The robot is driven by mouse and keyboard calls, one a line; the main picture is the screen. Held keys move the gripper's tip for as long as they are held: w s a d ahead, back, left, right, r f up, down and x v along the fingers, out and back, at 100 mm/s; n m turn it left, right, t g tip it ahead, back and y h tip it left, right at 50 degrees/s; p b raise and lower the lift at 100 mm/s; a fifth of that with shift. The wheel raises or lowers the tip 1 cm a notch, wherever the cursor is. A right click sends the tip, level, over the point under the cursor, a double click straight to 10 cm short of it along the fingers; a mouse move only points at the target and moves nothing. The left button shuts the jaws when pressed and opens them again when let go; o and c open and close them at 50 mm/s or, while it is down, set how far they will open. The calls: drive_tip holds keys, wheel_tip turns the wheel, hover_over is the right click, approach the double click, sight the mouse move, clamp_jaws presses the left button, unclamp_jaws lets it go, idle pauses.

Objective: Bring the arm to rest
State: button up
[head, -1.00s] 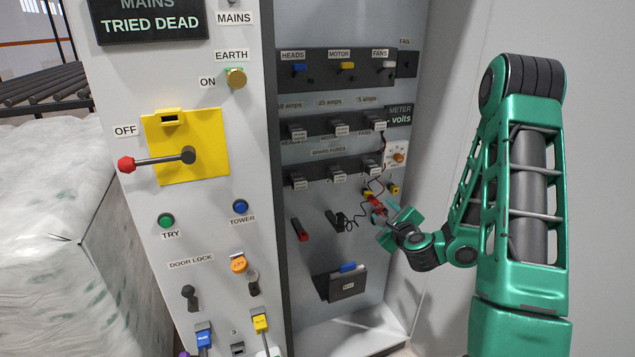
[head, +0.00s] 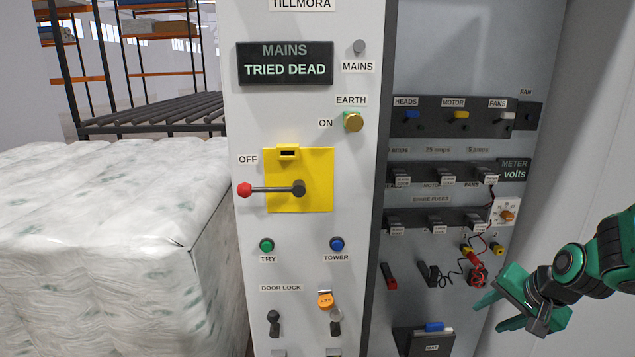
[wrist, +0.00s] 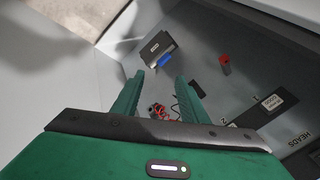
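My gripper (head: 503,311) is in the lower right of the head view, in front of the open cabinet and to the right of the lead holders. Its two green fingers stand apart with nothing between them. In the wrist view my gripper (wrist: 157,92) is also open, and the red meter probe (wrist: 157,110) shows beyond the gap, apart from the fingers. In the head view the red probe (head: 477,272) hangs at the cabinet's back wall with its curled lead. My arm reaches in from the right edge, bent at the wrist.
The cabinet front has a yellow isolator plate (head: 318,202) with its red-tipped handle (head: 246,190) pointing at OFF. The display (head: 285,63) reads MAINS TRIED DEAD. A black holder (head: 424,342) sticks out low inside. A wrapped bale (head: 90,240) stands at left.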

drive_tip(key=s+d+r+n+g, duration=0.1)
drive_tip(key=s+r+g, duration=0.2)
drive_tip(key=s, duration=0.8)
drive_tip(key=s+d+r+n+g, duration=0.1)
drive_tip(key=s+r+n+g, duration=0.1)
drive_tip(key=s, duration=1)
wheel_tip(320, 180, up, 2)
drive_tip(key=shift+s+r+g+h, duration=0.1)
drive_tip(key=shift+s+g+h, duration=0.15)
drive_tip(key=shift+g+h, duration=0.25)
drive_tip(key=shift+d, duration=0.1)
drive_tip(key=shift+w+f, duration=0.25)
drive_tip(key=shift+w, duration=0.4)
